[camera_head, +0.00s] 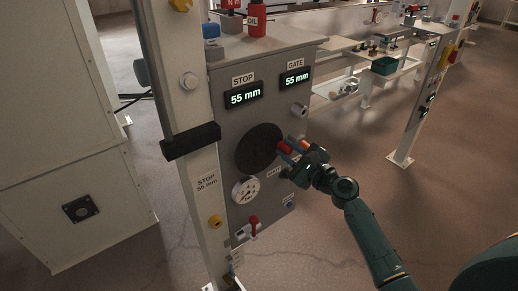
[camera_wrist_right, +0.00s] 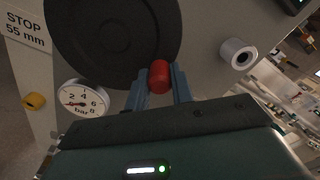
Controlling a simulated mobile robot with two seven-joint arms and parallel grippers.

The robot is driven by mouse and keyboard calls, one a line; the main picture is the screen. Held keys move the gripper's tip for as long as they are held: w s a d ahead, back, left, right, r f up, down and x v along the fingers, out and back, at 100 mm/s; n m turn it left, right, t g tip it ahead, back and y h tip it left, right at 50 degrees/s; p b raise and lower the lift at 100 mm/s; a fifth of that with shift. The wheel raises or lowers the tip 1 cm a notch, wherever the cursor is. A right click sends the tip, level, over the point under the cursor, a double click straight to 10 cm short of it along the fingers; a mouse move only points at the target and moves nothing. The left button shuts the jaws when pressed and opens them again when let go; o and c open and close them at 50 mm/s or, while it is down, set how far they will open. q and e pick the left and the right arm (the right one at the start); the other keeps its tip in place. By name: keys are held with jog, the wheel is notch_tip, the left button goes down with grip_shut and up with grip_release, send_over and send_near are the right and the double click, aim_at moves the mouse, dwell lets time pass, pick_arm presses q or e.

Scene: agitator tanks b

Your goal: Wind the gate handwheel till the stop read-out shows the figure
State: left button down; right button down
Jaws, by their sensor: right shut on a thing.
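The handwheel (camera_head: 259,149) is a black disc on the grey panel, with a red crank knob (camera_head: 285,146) at its right edge. In the right wrist view the wheel (camera_wrist_right: 110,40) fills the top and the red knob (camera_wrist_right: 159,77) sits between the fingers. My right gripper (camera_head: 290,152) is shut on that knob. The STOP read-out (camera_head: 244,95) shows 55 mm. The GATE read-out (camera_head: 296,78) shows 55 mm. A label on the post (camera_head: 207,183) reads STOP 55 mm. My left gripper is not in view.
A round pressure gauge (camera_head: 246,190) sits below the wheel, with a red-handled valve (camera_head: 254,227) lower down. A silver knob (camera_head: 299,110) sits right of the wheel. A post with a black bracket (camera_head: 191,141) stands left. Open floor lies to the right.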

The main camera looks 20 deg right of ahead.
aim_at(271, 161)
jog(key=f+m, duration=0.1)
jog(key=m, duration=0.1)
jog(key=a+f+m+p, duration=0.1)
jog(key=m, duration=0.1)
jog(key=shift+s+f+m, duration=0.15)
jog(key=shift+f+m, duration=0.2)
jog(key=shift+m, duration=0.05)
jog(key=m, duration=0.1)
jog(key=a+f+m+p, duration=0.1)
jog(key=shift+s+m, duration=0.2)
jog(key=shift+m, duration=0.1)
jog(key=shift+s+a+f+m+p, duration=0.1)
jog(key=shift+a+f+m+p, duration=0.15)
jog(key=shift+m, duration=0.3)
jog(key=shift+s+a+f+m+p, duration=0.1)
jog(key=shift+f+m+p, duration=0.1)
jog(key=shift+m, duration=0.35)
